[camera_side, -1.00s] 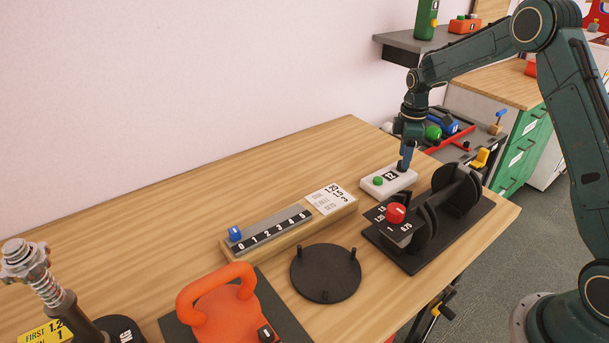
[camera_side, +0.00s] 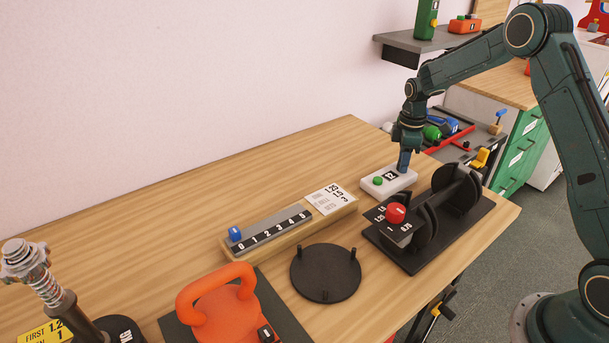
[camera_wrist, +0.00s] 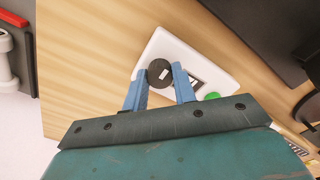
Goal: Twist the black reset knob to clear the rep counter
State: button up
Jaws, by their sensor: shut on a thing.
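The rep counter (camera_side: 370,188) is a white box near the far right of the wooden table, with a green button (camera_side: 378,181) and a small dark display (camera_side: 390,176). The black reset knob (camera_wrist: 159,72) shows in the wrist view as a round black disc with a white mark, on top of the box. My gripper (camera_wrist: 160,78) has its two blue fingers shut on the knob, one on each side. In the side view my gripper (camera_side: 403,165) points down at the box's far end, and the fingers hide the knob there.
A black dumbbell stand (camera_side: 400,262) with a red knob (camera_side: 396,213) is close in front of the counter. A wooden counting rail (camera_side: 290,232), a black round plate (camera_side: 325,285) and an orange kettlebell (camera_side: 228,308) stand further left. The table behind the counter is clear.

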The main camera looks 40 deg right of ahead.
jog(key=shift+m, duration=0.5)
jog(key=m, duration=0.3)
jog(key=shift+m, duration=0.3)
jog(key=m, duration=0.9)
jog(key=shift+m, duration=1.9)
jog(key=o, duration=1)
